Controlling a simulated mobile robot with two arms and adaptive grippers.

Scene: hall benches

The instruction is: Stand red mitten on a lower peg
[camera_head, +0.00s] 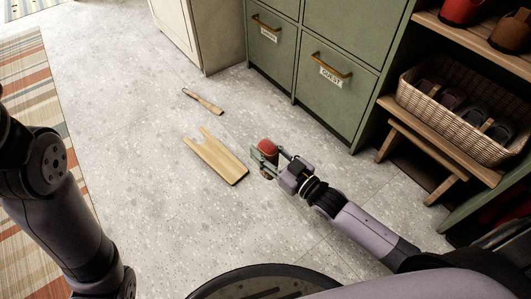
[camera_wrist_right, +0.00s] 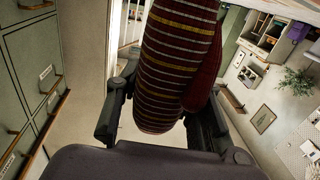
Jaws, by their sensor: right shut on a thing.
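The red mitten (camera_head: 267,147) is in my right gripper (camera_head: 270,165), held above the floor near the middle of the head view. In the right wrist view the mitten (camera_wrist_right: 178,65) is dark red with yellow and pale stripes, and its thumb hangs at the right side. The fingers of my right gripper (camera_wrist_right: 160,118) are on either side of its lower end, shut on it. My left arm enters at the left of the head view, but its gripper is out of sight. I cannot make out a lower peg in either view.
A notched wooden board (camera_head: 215,158) and a wooden-handled tool (camera_head: 203,102) lie on the grey floor. Green drawers (camera_head: 335,85) stand behind. At right, a wicker basket (camera_head: 460,115) of footwear sits above a small wooden stool (camera_head: 425,150). The floor left of the board is clear.

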